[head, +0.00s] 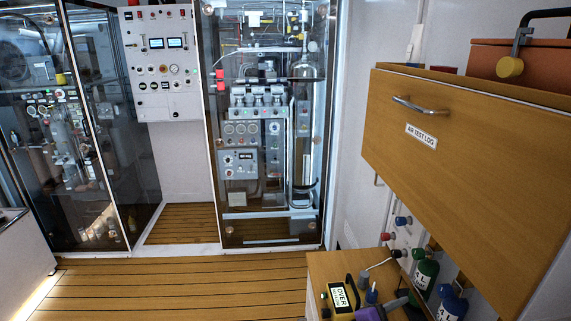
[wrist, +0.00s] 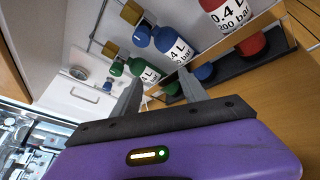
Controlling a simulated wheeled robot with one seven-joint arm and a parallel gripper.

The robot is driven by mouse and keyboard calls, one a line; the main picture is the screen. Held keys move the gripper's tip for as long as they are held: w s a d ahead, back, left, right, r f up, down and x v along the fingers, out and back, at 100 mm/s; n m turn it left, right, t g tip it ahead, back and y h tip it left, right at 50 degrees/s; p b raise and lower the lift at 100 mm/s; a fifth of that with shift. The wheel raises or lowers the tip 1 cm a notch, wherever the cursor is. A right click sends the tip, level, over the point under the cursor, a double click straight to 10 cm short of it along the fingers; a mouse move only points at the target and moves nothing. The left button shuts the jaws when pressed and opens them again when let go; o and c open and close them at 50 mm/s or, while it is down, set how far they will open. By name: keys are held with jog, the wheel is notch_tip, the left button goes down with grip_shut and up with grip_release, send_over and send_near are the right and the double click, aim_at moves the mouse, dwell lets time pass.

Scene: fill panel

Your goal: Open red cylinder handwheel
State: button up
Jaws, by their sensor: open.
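A red cylinder (wrist: 222,16) marked "0.4 L 200 bar" shows at the top right of the wrist view, cut off by the frame edge. Its handwheel is not visible in that view. In the head view a small red knob (head: 387,236) is on the wall below the drawer unit; I cannot tell whether it belongs to the red cylinder. My gripper (wrist: 160,76) is open and empty, its grey fingers apart, pointing toward the green and blue cylinders. The red cylinder is to the right of the fingers. In the head view my purple gripper body is partly visible at the bottom.
A green cylinder (head: 426,272) and a blue cylinder (head: 452,305) stand by the wall. The wooden "AIR TEST LOG" cabinet (head: 470,145) overhangs them. A yellow "OVER" device (head: 341,299) sits on the wooden top (head: 325,265). Open floor (head: 180,285) lies to the left.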

jog(key=s+a+f+m+t+y, duration=0.1)
jog(key=s+a+f+t+y, duration=0.1)
jog(key=a+f+y, duration=0.1)
jog(key=s+a+f+m+t+y, duration=0.1)
jog(key=s+a+f+y, duration=0.1)
jog(key=a+f+y, duration=0.1)
jog(key=s+a+f+m+t+y+b, duration=0.1)
jog(key=s+a+f+t+y, duration=0.1)
jog(key=a+f+y, duration=0.1)
jog(key=shift+a+f+m+t+y, duration=0.15)
jog(key=shift+a+m+t+y, duration=0.2)
jog(key=shift+a, duration=0.2)
jog(key=s+a+r+m+t+y+b, duration=0.15)
jog(key=s+r+m, duration=0.25)
jog(key=s, duration=0.5)
jog(key=s+r+m+t+y, duration=0.1)
jog(key=s+r+m+y, duration=0.2)
jog(key=s, duration=0.5)
jog(key=s+r+m+t+b, duration=0.15)
jog(key=s+r+m, duration=0.3)
jog(key=s, duration=0.45)
jog(key=s+d+g+b, duration=0.1)
jog(key=s+g, duration=0.1)
jog(key=s, duration=0.7)
jog(key=shift+d+f+m+h, duration=0.3)
jog(key=shift+f, duration=0.1)
